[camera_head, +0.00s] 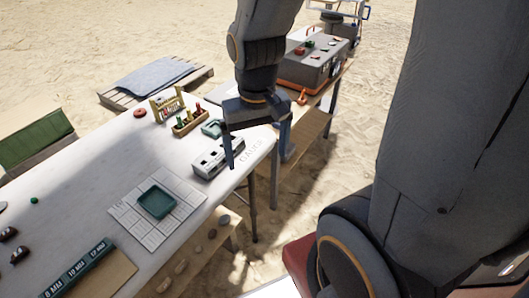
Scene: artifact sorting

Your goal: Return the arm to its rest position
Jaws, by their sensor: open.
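My gripper (258,152) hangs from my arm at the upper middle of the head view. Its two fingers point down and stand apart, with nothing between them. It is above the right end of the white table (85,205), near a grey box with dark openings (219,158). I cannot tell its exact height over the table edge. My upper arm fills the right side of the view.
A teal tray (156,202) sits on white tiles. A wooden rack (190,123) with coloured items and a small yellow frame (167,105) stand behind. Green labelled blocks (76,269) lie at front left. A second table holds a grey case (311,65). Sand surrounds them.

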